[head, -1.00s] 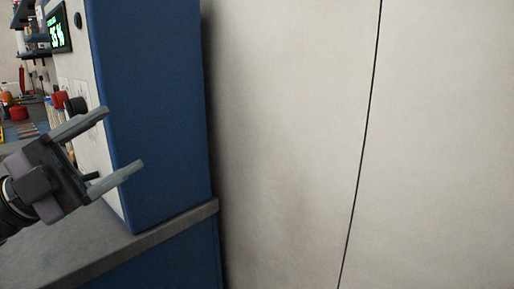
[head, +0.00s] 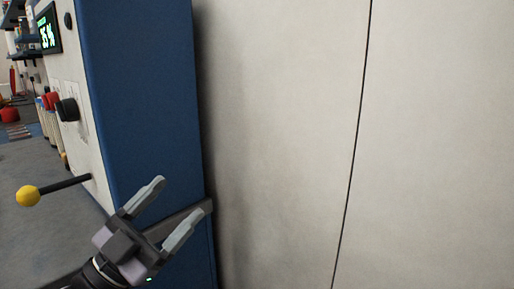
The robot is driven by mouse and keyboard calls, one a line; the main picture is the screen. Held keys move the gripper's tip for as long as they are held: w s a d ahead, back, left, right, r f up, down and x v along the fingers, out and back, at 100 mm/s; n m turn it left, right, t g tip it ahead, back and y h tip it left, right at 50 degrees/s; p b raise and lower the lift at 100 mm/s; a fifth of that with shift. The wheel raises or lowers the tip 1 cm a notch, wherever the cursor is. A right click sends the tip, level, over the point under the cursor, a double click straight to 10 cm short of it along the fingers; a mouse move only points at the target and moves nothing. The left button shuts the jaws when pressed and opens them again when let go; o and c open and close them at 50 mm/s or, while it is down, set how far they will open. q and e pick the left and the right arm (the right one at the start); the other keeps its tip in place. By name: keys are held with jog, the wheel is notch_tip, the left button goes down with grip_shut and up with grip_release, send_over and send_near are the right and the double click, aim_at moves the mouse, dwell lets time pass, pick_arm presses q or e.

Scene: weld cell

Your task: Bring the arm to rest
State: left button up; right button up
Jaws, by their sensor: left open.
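My left gripper (head: 172,215) is open and empty at the lower left of the head view. Its two grey fingers point up and to the right, in front of the lower part of a blue-sided machine cabinet (head: 143,95). I cannot tell whether the fingers touch anything. My right gripper is not in view.
The cabinet's pale front carries a lever with a yellow knob (head: 27,196), a black knob (head: 67,109) and a green-lit display (head: 47,30). It stands on a grey bench (head: 40,240). A pale wall (head: 280,130) with a dark seam fills the right.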

pick_arm(q)
jog(key=a+f+n+y, duration=0.2)
jog(key=f+y, duration=0.2)
jog(key=f, duration=0.4)
jog(key=a+f+n+y, duration=0.2)
jog(key=f+n+y, duration=0.1)
jog(key=f, duration=0.5)
jog(key=s+a+f+n+g+y, duration=0.1)
jog(key=s+a+f+g+y, duration=0.25)
jog(key=s+f, duration=0.35)
jog(key=s+a+f+n+g+y, duration=0.15)
jog(key=s+a+f, duration=0.25)
jog(key=f, duration=0.6)
jog(key=s+a+f+n+g+y, duration=0.1)
jog(key=s+a+f+g+y, duration=0.25)
jog(key=s+f, duration=0.35)
jog(key=w+d+n+t, duration=0.2)
jog(key=d+n, duration=0.2)
jog(key=d, duration=0.5)
notch_tip(320, 180, up, 7)
jog(key=s+a+p, duration=0.1)
jog(key=p, duration=0.8)
jog(key=shift+f, duration=0.2)
jog(key=shift+f+h, duration=0.1)
jog(key=shift+h, duration=0.15)
